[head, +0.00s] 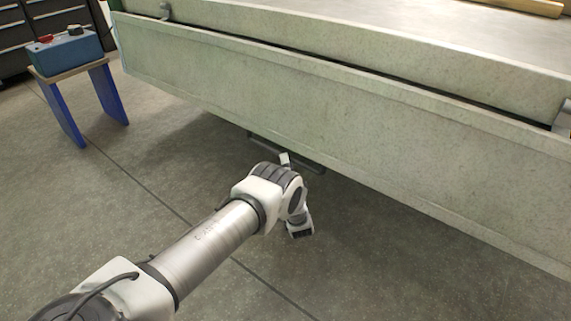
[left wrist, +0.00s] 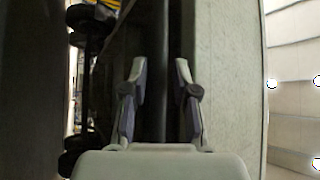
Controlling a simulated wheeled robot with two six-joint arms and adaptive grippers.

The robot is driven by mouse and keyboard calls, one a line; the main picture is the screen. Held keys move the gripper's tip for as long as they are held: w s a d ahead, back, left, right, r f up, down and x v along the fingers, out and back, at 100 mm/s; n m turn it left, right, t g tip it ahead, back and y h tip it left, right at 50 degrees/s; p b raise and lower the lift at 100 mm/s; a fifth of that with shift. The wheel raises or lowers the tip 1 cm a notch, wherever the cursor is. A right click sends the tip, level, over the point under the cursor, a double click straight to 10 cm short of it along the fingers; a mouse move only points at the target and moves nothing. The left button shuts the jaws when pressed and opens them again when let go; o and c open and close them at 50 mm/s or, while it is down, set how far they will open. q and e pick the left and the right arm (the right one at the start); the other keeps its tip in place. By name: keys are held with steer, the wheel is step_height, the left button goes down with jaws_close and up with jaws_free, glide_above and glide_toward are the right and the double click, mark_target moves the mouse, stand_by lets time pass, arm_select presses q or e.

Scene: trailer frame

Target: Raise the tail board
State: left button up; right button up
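The tail board (head: 330,125) is a long, speckled grey-green panel hanging down along the edge of the trailer bed (head: 420,35). A dark gap runs along its top. A dark bar (head: 310,166) shows under its lower edge. My left arm reaches to this edge, and its wrist hides most of the gripper in the head view. In the left wrist view, my left gripper (left wrist: 160,66) has its two fingers apart. A dark strip passes between or behind them; contact cannot be told. The board's pale face (left wrist: 225,75) is just right of them. My right gripper is out of view.
Metal fittings stand at the board's left end (head: 165,11) and right end (head: 563,118). The floor before the board is clear.

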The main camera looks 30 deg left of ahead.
arm_select(q)
steer(key=shift+b+x, duration=0.35)
steer(key=shift+x, duration=0.95)
jaws_close()
